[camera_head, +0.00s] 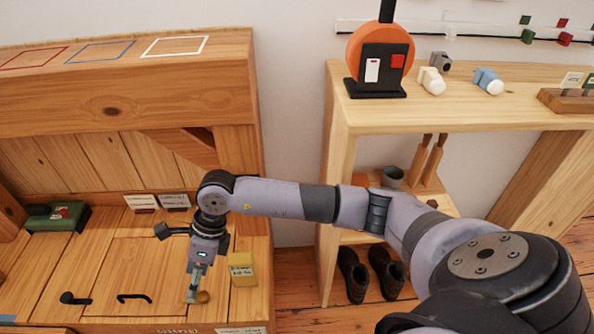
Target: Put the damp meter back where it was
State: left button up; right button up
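I cannot tell for certain which object is the damp meter. A dark green box-shaped item (58,217) with a red mark lies on the wooden surface at the left. My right gripper (191,297) reaches in from the right and points down over the wooden surface, close beside a small round brownish thing (203,297). Its fingertips are small and partly blurred, so I cannot tell whether they are open or hold anything. Empty outlines in red (30,58), blue (100,51) and white (174,46) mark the upper ledge. My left gripper is not in view.
A yellow labelled block (242,270) stands right of my gripper. Black hooked handles (135,297) lie at the front. Label cards (142,202) stand at the back. A shelf (470,112) at right holds an orange-and-black device (382,62) and small fittings; boots (353,275) stand below.

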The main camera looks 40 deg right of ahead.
jog(key=s+a+r+m+y, duration=0.2)
jog(key=s+a+r+y, duration=0.2)
jog(key=a+r+y, duration=0.7)
jog(key=w+r+m+t+y, duration=0.2)
jog(key=w+r+m+t, duration=0.2)
jog(key=r+m+t, duration=0.8)
jog(key=w+d+m+t+h, duration=0.5)
jog(key=d+m+t+h, duration=0.5)
jog(key=m, duration=0.5)
jog(key=s+d+f+m+g+h, duration=0.2)
jog(key=d+f+m+g+h, duration=0.3)
jog(key=d+f+m+h, duration=0.45)
jog(key=s+d+f+m+g, duration=0.2)
jog(key=s+f+g, duration=0.4)
jog(key=s+f, duration=0.3)
jog(key=s+d+f+m+g+y, duration=0.1)
jog(key=s+d+f+m+g, duration=0.2)
jog(key=s+f+g, duration=0.4)
jog(key=s+f+m, duration=0.1)
jog(key=s+f, duration=0.1)
jog(key=s, duration=0.4)
jog(key=shift+s+d+f+m, duration=0.15)
jog(key=shift+d+f+m, duration=0.1)
jog(key=shift+f+m, duration=0.15)
